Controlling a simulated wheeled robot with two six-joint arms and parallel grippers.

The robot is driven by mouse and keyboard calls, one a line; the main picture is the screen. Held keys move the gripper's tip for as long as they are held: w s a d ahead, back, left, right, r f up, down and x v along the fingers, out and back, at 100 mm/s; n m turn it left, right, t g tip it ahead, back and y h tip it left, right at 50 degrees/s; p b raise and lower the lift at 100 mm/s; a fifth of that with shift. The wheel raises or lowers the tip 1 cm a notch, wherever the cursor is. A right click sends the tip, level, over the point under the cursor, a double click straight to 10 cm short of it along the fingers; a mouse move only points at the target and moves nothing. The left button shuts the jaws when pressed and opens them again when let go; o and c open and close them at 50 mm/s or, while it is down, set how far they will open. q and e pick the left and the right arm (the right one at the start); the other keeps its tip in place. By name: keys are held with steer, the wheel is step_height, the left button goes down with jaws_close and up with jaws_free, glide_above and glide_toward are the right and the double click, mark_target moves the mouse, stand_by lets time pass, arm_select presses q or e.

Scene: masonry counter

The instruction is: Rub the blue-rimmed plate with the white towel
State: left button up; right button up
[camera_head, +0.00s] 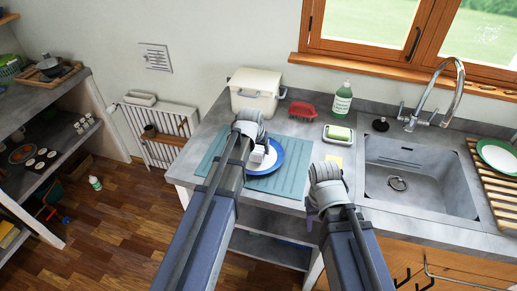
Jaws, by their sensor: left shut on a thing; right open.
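The blue-rimmed plate (276,160) lies on a teal ribbed mat (286,182) on the counter, left of the sink. My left gripper (257,143) is over the left part of the plate and is shut on the white towel (257,154). Only a small white part of the towel shows, over the plate; my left arm hides the rest and the plate's left side. I cannot tell whether the towel touches the plate. My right gripper (323,190) is open and empty near the counter's front edge, right of the mat.
A sink (420,180) with a tap is on the right, beside a wooden rack (490,183) holding a green-rimmed plate (497,155). A soap dish (338,134), a green bottle (342,100), a red brush (302,109) and a cream bin (256,90) stand behind the mat.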

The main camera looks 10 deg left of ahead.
arm_select(q)
steer(key=shift+r+p, duration=1.55)
steer(key=shift+r, duration=0.35)
steer(key=shift+r, duration=0.1)
step_height(320, 180, up, 3)
steer(key=p, duration=0.3)
